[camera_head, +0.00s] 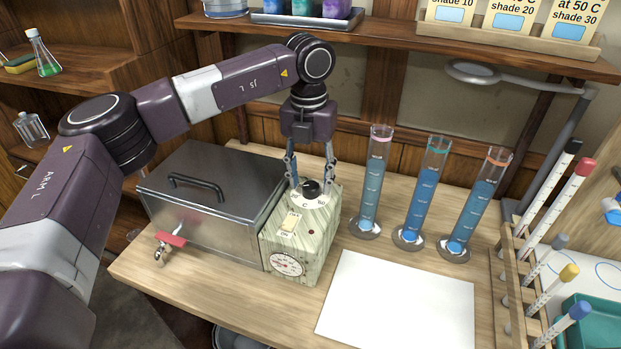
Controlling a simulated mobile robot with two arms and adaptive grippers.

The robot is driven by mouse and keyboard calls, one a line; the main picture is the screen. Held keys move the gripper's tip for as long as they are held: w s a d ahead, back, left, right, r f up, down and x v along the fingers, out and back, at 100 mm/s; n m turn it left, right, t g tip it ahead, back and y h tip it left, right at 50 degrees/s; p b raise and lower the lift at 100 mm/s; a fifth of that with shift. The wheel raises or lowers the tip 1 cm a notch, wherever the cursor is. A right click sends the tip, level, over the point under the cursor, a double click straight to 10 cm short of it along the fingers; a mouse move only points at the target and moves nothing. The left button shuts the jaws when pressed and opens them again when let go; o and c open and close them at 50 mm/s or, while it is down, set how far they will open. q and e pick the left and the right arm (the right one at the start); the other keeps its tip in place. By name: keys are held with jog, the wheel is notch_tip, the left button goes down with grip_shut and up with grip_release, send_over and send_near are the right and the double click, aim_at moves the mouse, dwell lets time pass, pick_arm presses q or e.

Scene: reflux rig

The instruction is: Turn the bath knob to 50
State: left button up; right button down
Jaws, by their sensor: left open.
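The bath's control box (300,236) is pale green and patterned, and stands at the right side of the metal bath (213,200). The black bath knob (311,187) sits on its top, with a small "C" marking beside it. My left gripper (310,181) points down over the knob, its open fingers on either side of it. I cannot tell whether the fingers touch the knob. The knob's setting is too small to read. A round dial (287,264) and a switch (291,222) are on the box's front. My right gripper is not in view.
Three cylinders of blue liquid (418,200) stand close to the right of the box. A white sheet (398,303) lies in front of them. A rack of capped tubes (512,290) is at the right, and a shelf (400,52) runs above.

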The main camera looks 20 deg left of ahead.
pick_arm(q)
jog(key=shift+f, duration=0.45)
jog(key=shift+c, duration=0.6)
jog(key=c, duration=1)
jog(key=shift+m, duration=0.3)
